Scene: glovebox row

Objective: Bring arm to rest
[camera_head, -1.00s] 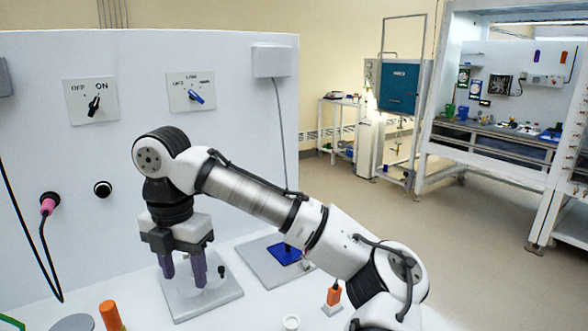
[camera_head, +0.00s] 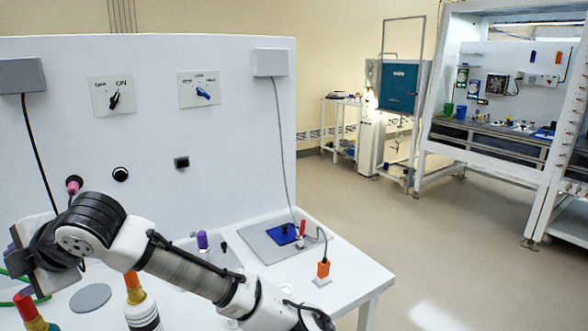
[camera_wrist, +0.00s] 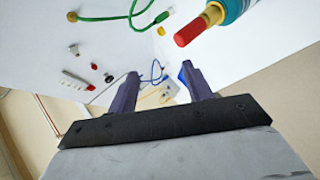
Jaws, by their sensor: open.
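My gripper (camera_head: 20,265) is at the far left in the head view, low in front of the white panel (camera_head: 150,160), turned sideways with its fingers toward the left edge. My arm stretches from the bottom centre up to it. In the wrist view my gripper (camera_wrist: 160,85) has its two dark purple fingers apart, with nothing held between them. The scene there looks tilted.
Bottles with red (camera_head: 25,305) and orange (camera_head: 132,280) caps stand near my gripper and forearm. A cable hangs from a grey box (camera_head: 22,75). A grey plate with a blue pad (camera_head: 282,235) and an orange connector (camera_head: 323,268) lie right.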

